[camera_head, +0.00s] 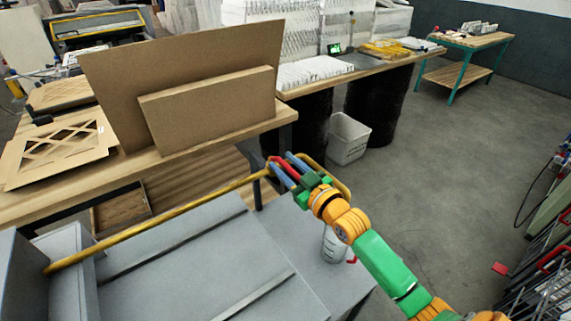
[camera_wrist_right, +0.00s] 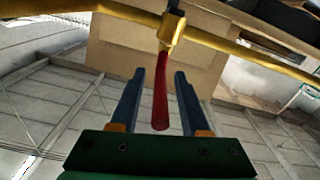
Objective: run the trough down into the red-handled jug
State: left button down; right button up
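My right gripper (camera_head: 284,169) is at the far right end of a yellow bar, with its blue fingers apart. In the wrist view, a red lever (camera_wrist_right: 161,92) hangs from the yellow bar (camera_wrist_right: 172,32) between the open fingers, with gaps on both sides. The yellow bar (camera_head: 160,222) crosses above a grey machine (camera_head: 190,262) with dark slots; I cannot tell which part is the trough. The pale jug (camera_head: 331,243) with a red handle (camera_head: 352,261) stands on the grey surface, partly hidden by my right arm. My left gripper is out of view.
A wooden workbench (camera_head: 80,187) with brown panels (camera_head: 190,75) stands behind the machine. A white bin (camera_head: 347,138) is on the floor beyond. A rack with red handles (camera_head: 545,262) is at the right edge. Open floor (camera_head: 450,160) lies between.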

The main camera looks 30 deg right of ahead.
grip_shut()
dwell(1.2)
